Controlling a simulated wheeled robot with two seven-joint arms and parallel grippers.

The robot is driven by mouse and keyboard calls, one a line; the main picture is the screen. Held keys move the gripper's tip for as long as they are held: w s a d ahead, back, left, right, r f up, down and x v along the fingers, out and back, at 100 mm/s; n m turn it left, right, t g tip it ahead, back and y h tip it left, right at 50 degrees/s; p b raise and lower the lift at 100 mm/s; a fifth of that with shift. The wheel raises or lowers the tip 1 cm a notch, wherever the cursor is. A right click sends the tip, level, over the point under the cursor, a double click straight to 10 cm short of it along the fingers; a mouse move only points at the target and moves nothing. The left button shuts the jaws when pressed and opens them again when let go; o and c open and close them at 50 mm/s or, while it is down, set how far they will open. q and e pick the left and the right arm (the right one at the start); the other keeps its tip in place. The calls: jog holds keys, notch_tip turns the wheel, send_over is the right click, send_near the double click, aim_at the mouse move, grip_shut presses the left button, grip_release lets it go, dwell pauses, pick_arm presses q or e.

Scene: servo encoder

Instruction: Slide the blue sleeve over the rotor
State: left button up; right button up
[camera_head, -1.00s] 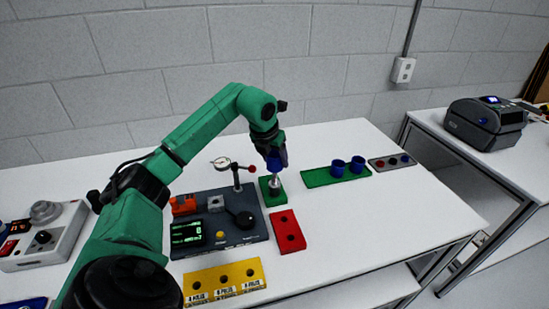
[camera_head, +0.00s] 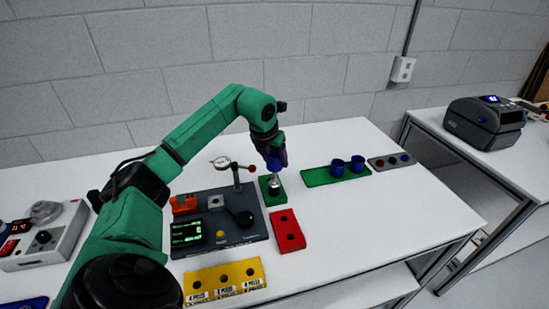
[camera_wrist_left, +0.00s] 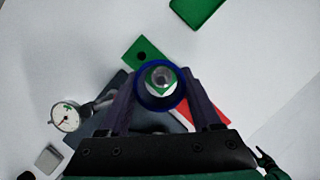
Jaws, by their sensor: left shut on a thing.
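My left gripper (camera_head: 276,156) points down and is shut on the blue sleeve (camera_head: 274,164). The silver rotor (camera_head: 274,183) stands upright on a small green block (camera_head: 266,190), directly under the sleeve. In the left wrist view the sleeve (camera_wrist_left: 141,97) is a blue ring between the fingers, and the metal rotor (camera_wrist_left: 161,78) shows through its opening, roughly centred. The sleeve's lower edge is at the rotor's upper part; how far it overlaps is hard to tell. My right gripper is not in view.
A dial gauge (camera_head: 222,163) on a post stands close left of the rotor, on a dark instrument base (camera_head: 250,235). A red block (camera_head: 288,230) lies in front. Two blue cups (camera_head: 338,168) stand on a green tray (camera_head: 318,178) to the right. A yellow block (camera_head: 226,280) lies nearer.

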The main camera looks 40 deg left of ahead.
aim_at(274, 177)
pick_arm(q)
jog(key=shift+f, duration=0.1)
jog(key=shift+f+b, duration=0.65)
jog(key=shift+f, duration=0.25)
jog(key=shift+f+b, duration=0.65)
jog(key=shift+f, duration=0.3)
jog(key=shift+f, duration=0.1)
jog(key=shift+f+b, duration=0.65)
jog(key=shift+f, duration=0.15)
jog(key=shift+f, duration=0.15)
jog(key=shift+f+b, duration=0.7)
jog(key=shift+f, duration=0.15)
